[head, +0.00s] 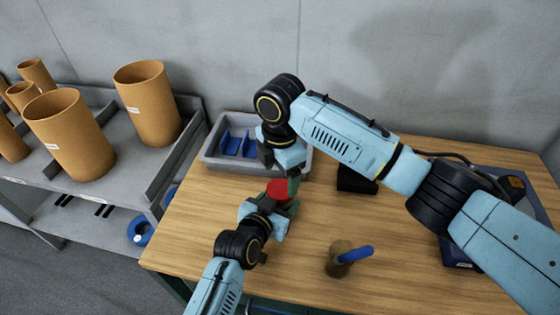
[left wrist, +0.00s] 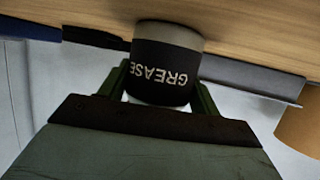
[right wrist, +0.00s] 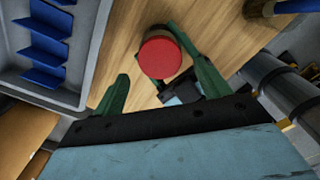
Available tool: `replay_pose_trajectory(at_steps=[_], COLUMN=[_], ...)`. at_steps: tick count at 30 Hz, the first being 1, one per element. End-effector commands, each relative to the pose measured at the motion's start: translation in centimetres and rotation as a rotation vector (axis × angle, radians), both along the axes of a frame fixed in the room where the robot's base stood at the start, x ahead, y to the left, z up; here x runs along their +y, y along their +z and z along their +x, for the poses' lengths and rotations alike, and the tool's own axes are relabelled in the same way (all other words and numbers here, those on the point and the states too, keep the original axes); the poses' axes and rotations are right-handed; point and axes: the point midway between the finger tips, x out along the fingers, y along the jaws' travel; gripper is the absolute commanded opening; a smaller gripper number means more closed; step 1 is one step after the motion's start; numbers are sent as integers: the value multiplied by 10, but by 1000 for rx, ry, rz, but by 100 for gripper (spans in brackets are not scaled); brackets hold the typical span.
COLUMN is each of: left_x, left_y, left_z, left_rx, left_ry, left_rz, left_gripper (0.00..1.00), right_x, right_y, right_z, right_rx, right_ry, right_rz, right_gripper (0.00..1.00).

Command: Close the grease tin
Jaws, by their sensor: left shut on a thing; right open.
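The grease tin (left wrist: 165,82) is a grey can with a black band reading GREASE, upside down in the left wrist picture. My left gripper (left wrist: 163,95) is shut on it from the side, close to the wooden table. A round red lid (right wrist: 160,57) shows from above in the right wrist view, and in the head view (head: 278,189) at the tin's place. I cannot tell whether it is fully seated. My right gripper (head: 284,176) is open above the lid, one green finger close beside it, the other apart. The tin's top is hidden in the left wrist view.
A grey tray (head: 212,163) with blue pieces (head: 231,144) stands behind on the wooden table (head: 200,215). A black box (head: 355,180) lies to the right. A brown pot with a blue-handled tool (head: 357,254) stands at the front. A cart with orange-brown tubes (head: 148,100) is left.

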Motion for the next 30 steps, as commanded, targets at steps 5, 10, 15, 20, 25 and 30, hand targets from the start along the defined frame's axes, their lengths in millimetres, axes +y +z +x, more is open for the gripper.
replay_pose_trajectory(at_steps=[5,10,15,20,25,30], left_x=[0,0,0,0,0,0], left_y=[-1,-1,-1,-1,-1,-1], left_z=[0,0,0,0,0,0], left_rx=[2,2,2,2,2,2], left_ry=[0,0,0,0,0,0], left_rz=[1,1,1,1,1,1], left_gripper=[0,0,0,0,0,0], right_x=[0,0,0,0,0,0], right_y=[-26,-38,-41,-40,-40,-40], right_z=[0,0,0,0,0,0], right_rx=[1,0,-1,-1,-1,-1], right_ry=[1,0,1,1,1,1], right_rz=[-1,0,1,1,1,1], right_gripper=[75,75,75,74,52,30])
